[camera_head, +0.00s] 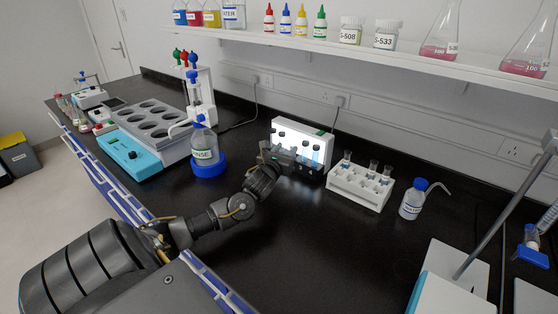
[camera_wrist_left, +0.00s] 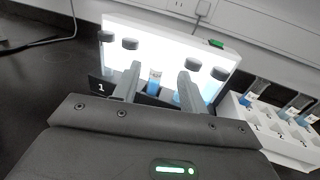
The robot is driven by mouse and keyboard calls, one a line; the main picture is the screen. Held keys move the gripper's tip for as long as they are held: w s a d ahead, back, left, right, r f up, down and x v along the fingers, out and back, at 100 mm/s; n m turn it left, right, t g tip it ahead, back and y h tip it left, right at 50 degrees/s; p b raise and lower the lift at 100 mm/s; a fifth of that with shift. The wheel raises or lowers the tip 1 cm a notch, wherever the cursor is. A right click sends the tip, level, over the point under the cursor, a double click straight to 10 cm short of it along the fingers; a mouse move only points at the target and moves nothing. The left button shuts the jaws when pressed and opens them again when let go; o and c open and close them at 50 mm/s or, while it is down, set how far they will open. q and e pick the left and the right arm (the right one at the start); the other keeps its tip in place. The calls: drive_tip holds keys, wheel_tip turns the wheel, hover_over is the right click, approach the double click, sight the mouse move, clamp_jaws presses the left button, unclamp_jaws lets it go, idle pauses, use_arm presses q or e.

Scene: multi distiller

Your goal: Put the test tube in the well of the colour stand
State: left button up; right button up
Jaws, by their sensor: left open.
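The colour stand (camera_head: 287,128) has a bright backlit white panel and holds several dark-capped tubes. It also fills the top of the left wrist view (camera_wrist_left: 170,45). A test tube (camera_wrist_left: 154,79) without a cap, with blue liquid, stands upright in the stand's row between the capped tubes. My left gripper (camera_head: 280,152) is at the front of the stand. In the left wrist view its open fingers (camera_wrist_left: 158,76) are on either side of the test tube, with a gap visible. The bottom of the tube and its well are hidden. My right gripper is not in view.
A white rack (camera_head: 358,189) with several tubes stands just right of the stand. A wash bottle (camera_head: 411,201) is further right. The dark bench in front is clear.

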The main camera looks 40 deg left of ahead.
use_arm(q)
drive_tip(key=v, duration=0.7)
drive_tip(key=shift+b, duration=0.35)
drive_tip(key=shift+w+r, duration=0.1)
